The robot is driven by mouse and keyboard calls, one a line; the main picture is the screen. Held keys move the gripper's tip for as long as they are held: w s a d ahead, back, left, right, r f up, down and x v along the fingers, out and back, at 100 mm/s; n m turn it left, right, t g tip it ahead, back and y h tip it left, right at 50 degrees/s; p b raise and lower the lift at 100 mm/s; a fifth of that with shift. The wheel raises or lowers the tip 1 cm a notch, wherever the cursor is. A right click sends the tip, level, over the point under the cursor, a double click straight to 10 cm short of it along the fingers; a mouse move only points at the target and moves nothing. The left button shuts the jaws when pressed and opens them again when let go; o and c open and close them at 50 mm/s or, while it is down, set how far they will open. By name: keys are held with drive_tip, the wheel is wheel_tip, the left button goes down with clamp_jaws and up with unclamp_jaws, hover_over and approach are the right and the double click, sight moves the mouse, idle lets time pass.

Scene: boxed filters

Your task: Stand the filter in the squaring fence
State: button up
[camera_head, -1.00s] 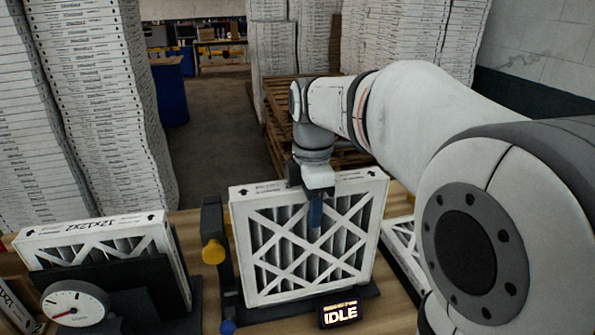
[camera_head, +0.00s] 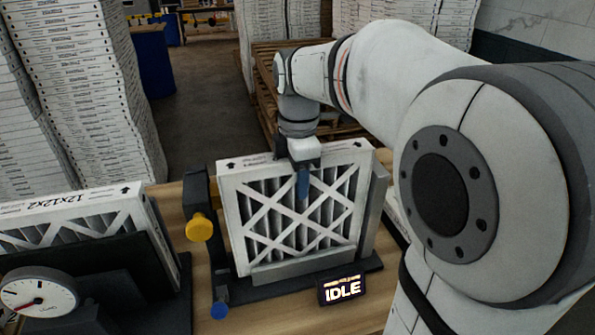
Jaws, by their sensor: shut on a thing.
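The filter (camera_head: 293,211), a white-framed pleated panel with a lattice front, stands upright in the squaring fence. The fence has a dark post (camera_head: 199,215) with a yellow knob on the left, a grey plate (camera_head: 374,210) on the right and a low grey lip (camera_head: 305,267) across the front bottom. The lip covers the filter's lower edge. My gripper (camera_head: 303,181) is shut on the filter's top edge, near its middle; one blue-tipped finger shows in front. The far finger is hidden behind the filter.
A small display (camera_head: 342,289) reading IDLE stands in front of the fence. Another filter (camera_head: 80,222) sits at the left behind a dial gauge (camera_head: 38,296). The wooden bench (camera_head: 280,306) is bare in front. Tall filter stacks and a pallet stand behind.

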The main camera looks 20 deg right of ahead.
drive_tip(key=shift+f+b, duration=0.35)
drive_tip(key=shift+f, duration=0.9)
drive_tip(key=o, duration=1)
drive_tip(key=shift+r, duration=0.15)
drive_tip(key=shift+r+p, duration=2.75)
drive_tip(key=shift+r, duration=0.7)
drive_tip(key=shift+o, duration=0.6)
drive_tip(key=o, duration=0.4)
drive_tip(key=shift+f, duration=0.1)
